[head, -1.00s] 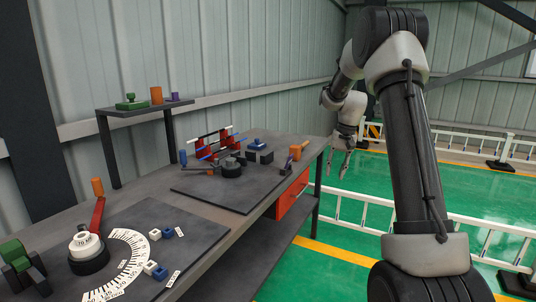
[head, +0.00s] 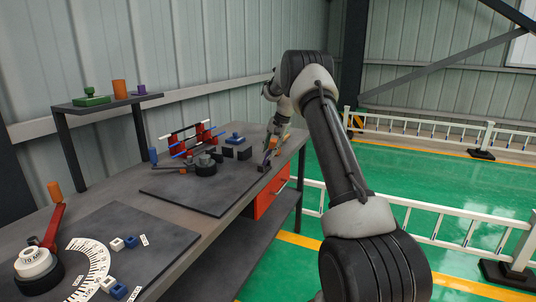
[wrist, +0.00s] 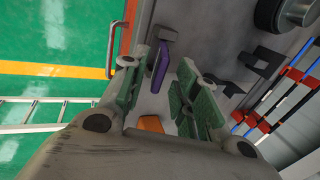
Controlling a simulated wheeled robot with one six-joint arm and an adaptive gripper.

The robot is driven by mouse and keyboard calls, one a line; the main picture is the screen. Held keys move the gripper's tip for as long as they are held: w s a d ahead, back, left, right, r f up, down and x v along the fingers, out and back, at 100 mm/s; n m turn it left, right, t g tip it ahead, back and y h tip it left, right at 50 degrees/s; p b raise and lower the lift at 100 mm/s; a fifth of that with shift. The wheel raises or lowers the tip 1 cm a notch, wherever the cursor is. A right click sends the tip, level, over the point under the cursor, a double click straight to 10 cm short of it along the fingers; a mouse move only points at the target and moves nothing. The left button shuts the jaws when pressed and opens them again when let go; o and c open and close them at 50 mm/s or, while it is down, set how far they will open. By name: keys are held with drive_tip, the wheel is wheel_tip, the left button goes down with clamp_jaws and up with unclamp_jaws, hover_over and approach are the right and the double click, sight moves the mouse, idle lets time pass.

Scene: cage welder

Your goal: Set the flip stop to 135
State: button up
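I cannot tell for sure which part is the flip stop. A purple and orange upright piece (head: 268,152) stands at the far right corner of the bench. In the wrist view its purple part (wrist: 161,64) lies between my fingertips, and an orange part (wrist: 150,123) shows nearer the palm. My gripper (wrist: 160,78) has green fingers spread apart, with visible space around the purple part. In the head view my gripper (head: 281,122) is just above and behind this piece. A dial (head: 88,262) with a white scale and a red arm (head: 53,228) with an orange knob is at lower left; its numbers are mostly unreadable.
A raised shelf (head: 105,103) stands behind. A red drawer (head: 270,198) is under the bench. White and blue blocks sit by the dial.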

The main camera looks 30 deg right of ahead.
sight(267, 158)
drive_tip(key=shift+x, duration=1.25)
drive_tip(key=shift+c, duration=0.2)
clamp_jaws()
